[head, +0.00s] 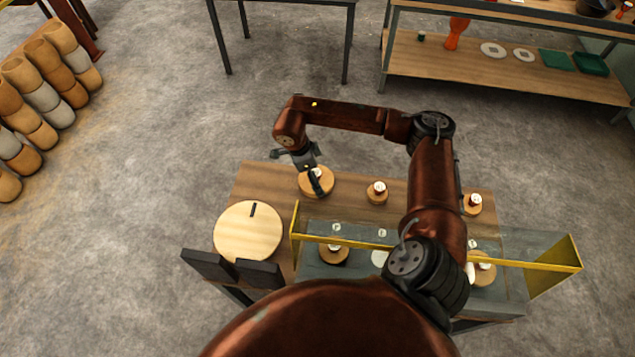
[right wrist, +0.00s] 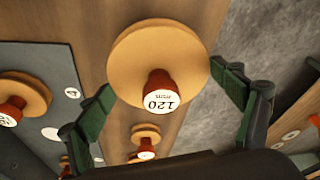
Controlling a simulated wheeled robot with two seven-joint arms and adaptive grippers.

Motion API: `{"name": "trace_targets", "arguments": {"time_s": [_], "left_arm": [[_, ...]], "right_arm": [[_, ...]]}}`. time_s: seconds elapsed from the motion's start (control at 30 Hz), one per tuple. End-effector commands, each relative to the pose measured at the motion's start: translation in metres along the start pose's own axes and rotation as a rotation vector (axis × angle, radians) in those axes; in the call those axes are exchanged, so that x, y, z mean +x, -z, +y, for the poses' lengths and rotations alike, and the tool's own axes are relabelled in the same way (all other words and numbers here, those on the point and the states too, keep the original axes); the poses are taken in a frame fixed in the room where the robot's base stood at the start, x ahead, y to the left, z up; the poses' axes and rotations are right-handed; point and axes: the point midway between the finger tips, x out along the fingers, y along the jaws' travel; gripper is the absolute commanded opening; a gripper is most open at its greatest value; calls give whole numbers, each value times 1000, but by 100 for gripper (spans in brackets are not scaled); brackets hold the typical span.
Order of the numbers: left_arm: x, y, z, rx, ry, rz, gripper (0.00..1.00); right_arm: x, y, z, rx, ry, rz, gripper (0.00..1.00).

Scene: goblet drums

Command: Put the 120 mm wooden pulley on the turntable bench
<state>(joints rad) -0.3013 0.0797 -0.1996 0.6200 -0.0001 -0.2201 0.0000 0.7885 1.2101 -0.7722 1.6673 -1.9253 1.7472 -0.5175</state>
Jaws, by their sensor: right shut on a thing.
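The 120 mm wooden pulley (right wrist: 140,55) is a pale wooden disc with a red-brown knob whose white cap reads 120 mm. It lies between the green-padded fingers of my right gripper (right wrist: 168,92), which is shut on it. In the head view the pulley (head: 328,180) is near the back edge of a wooden-topped bench (head: 262,178), partly covered by my right gripper (head: 308,175). I cannot tell whether it touches the bench. A large pale disc (head: 245,235) with a dark slot, seemingly a turntable, is at the bench's left. My left gripper is not in view.
A smaller pulley (head: 377,192) stands just right of the held one; others stand farther right and on a grey panel (head: 320,272). Dark plates (head: 208,265) stand at the front left. A shelf bench (head: 500,65) is behind.

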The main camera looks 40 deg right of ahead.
Motion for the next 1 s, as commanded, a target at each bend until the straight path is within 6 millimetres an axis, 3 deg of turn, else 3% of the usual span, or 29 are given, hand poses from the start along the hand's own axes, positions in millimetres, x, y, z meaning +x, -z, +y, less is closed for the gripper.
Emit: {"name": "trace_targets", "arguments": {"time_s": [0.1,0.2,0.57,0.6,0.77,1.0], "left_arm": [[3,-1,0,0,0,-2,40],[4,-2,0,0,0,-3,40],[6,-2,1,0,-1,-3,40],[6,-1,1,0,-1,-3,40],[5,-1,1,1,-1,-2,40],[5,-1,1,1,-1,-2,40]], "right_arm": [[22,-6,2,-1,-4,2,58],[32,-9,1,-1,-3,1,58],[36,-10,1,-1,-2,1,58],[35,-9,1,-1,-2,1,89],[35,-9,1,-1,-2,1,100],[34,-9,1,-1,-2,1,100]]}}
